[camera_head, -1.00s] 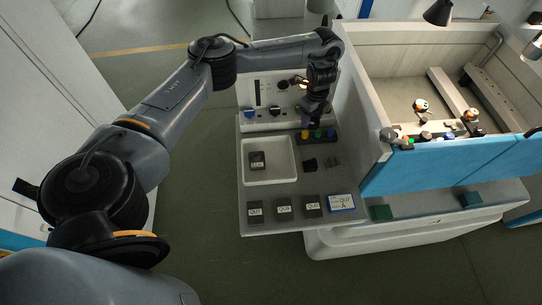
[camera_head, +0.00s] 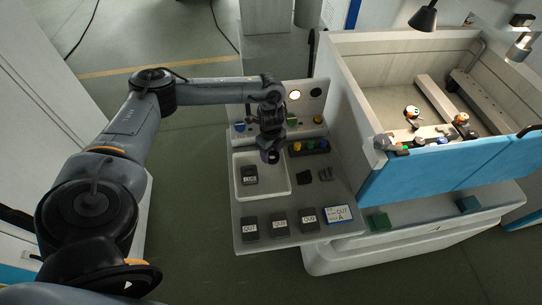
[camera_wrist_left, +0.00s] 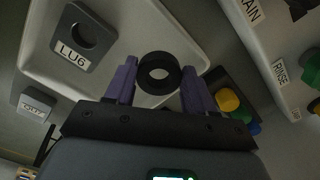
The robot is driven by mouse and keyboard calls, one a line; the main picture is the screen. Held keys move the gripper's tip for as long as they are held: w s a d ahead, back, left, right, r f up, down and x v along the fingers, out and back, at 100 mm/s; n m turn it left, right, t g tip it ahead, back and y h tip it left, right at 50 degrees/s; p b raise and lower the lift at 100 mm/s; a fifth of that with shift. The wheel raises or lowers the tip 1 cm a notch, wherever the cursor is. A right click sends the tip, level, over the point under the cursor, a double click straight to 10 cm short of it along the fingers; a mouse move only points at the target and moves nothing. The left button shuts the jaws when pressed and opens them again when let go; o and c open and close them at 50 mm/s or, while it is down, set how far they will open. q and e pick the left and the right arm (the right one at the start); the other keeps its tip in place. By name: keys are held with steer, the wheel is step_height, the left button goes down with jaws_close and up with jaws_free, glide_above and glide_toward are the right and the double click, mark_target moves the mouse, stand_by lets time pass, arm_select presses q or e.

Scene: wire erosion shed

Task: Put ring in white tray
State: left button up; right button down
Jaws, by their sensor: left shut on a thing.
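A black ring (camera_wrist_left: 160,73) is between the purple fingers of my left gripper (camera_wrist_left: 158,88) in the left wrist view. The gripper is shut on it. In the head view my left gripper (camera_head: 270,157) points down over the back right part of the white tray (camera_head: 272,187); the ring is small and dark there. The tray also shows in the left wrist view (camera_wrist_left: 125,28), behind the ring. A grey block with a hole, labelled LU6 (camera_wrist_left: 83,36), lies in the tray, and shows in the head view (camera_head: 249,176). My right gripper is not in view.
A dark holder with coloured pieces (camera_head: 308,147) stands right of the tray. Dark small blocks (camera_head: 305,177) lie beside it. Several labelled grey blocks (camera_head: 280,223) and a blue-edged card (camera_head: 339,214) line the front. A machine's pale wall (camera_head: 340,125) rises at the right.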

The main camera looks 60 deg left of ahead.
arm_select(q)
steer(key=shift+f, duration=1.3)
steer(key=o, duration=1)
steer(key=shift+f, duration=0.1)
steer(key=shift+c, duration=0.2)
